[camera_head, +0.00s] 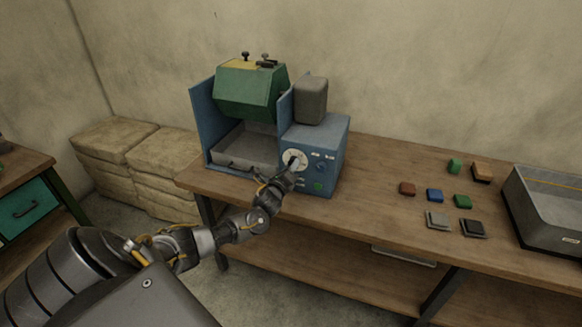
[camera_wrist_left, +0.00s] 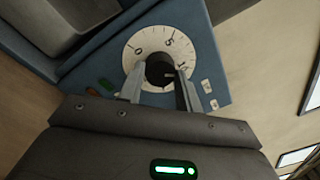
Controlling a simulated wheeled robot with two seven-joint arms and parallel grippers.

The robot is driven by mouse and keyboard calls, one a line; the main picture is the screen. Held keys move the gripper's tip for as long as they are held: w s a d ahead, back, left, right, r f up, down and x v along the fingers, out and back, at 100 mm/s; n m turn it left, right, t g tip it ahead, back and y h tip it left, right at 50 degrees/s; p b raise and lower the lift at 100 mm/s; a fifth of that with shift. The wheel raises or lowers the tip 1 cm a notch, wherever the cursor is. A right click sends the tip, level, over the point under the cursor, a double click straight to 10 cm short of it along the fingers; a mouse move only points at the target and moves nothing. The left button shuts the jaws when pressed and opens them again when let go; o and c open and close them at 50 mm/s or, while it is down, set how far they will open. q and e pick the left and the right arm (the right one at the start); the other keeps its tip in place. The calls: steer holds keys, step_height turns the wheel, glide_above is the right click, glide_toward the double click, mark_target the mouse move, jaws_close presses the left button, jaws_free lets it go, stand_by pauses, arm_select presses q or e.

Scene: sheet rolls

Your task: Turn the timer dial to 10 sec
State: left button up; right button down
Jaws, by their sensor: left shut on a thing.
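The timer dial (camera_head: 294,160) is a white disc with a dark knob on the front of a blue machine (camera_head: 318,146). My left gripper (camera_head: 291,168) reaches the dial from the front. In the left wrist view its two fingers (camera_wrist_left: 158,85) are shut on the dark knob (camera_wrist_left: 160,68), one on each side. A light line on the knob points toward the right side of the disc. My right gripper is not in view.
Bare bench (camera_head: 375,180) lies between.

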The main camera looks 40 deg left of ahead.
arm_select(q)
steer(key=shift+m, duration=0.4)
steer(key=o, duration=1)
steer(key=b+v, duration=0.1)
steer(key=v, duration=0.9)
steer(key=shift+s, duration=0.35)
steer(key=shift+d, duration=0.1)
